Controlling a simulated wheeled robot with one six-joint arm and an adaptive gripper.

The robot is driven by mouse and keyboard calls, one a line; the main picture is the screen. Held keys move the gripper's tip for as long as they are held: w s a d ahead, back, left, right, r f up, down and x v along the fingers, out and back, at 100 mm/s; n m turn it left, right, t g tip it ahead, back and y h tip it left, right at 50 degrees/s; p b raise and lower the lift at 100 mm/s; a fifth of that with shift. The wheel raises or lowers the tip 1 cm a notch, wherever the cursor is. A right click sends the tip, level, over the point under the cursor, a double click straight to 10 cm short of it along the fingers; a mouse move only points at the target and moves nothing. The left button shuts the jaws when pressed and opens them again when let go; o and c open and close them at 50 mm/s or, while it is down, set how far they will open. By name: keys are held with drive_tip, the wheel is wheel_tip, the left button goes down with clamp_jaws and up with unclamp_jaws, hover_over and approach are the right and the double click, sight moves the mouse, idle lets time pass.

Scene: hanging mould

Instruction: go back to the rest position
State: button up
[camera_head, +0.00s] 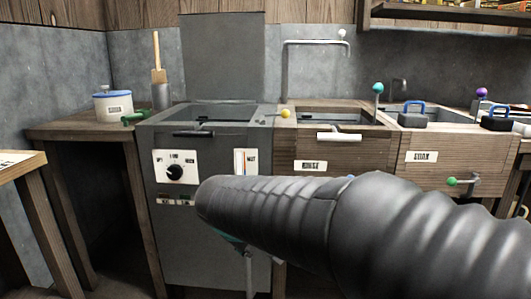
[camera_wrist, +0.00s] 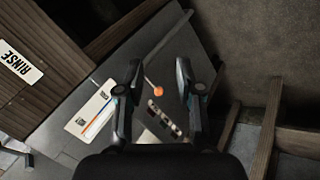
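My gripper (camera_wrist: 158,72) is open in the wrist view, its two dark fingers apart with nothing held between them. An orange ball on a thin rod (camera_wrist: 158,91) shows in the gap, clear of both fingers; I cannot tell its depth. Behind it is the front of the grey vat (camera_wrist: 90,75), with its red-and-blue gauge label (camera_wrist: 96,113) to the left. In the head view, my ribbed dark arm crosses the lower right and hides most of the gripper. The arm is low in front of the grey vat (camera_head: 175,240).
The grey vat's lid (camera_head: 222,60) stands open. Right of it are the wooden RINSE tub (camera_head: 345,155) and SOAK tub (camera_head: 420,135). A left side table (camera_head: 70,128) holds a white pot (camera_head: 113,107). Another wooden table edge (camera_head: 22,168) is at the far left.

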drive_tip(key=s+d+r+m+p, duration=0.1)
drive_tip(key=s+d+m+p, duration=0.1)
drive_tip(key=s+d, duration=0.4)
drive_tip(key=s+d+r+m+g+y+p, duration=0.1)
drive_tip(key=s+d+r+m+p, duration=0.1)
drive_tip(key=s+d+m, duration=0.2)
drive_tip(key=s+d+r+m+y+p, duration=0.1)
drive_tip(key=s+d+m+p, duration=0.2)
drive_tip(key=s+d, duration=0.6)
drive_tip(key=shift+s+r+m, duration=0.25)
drive_tip(key=shift+s+m, duration=0.25)
drive_tip(key=shift+s, duration=0.4)
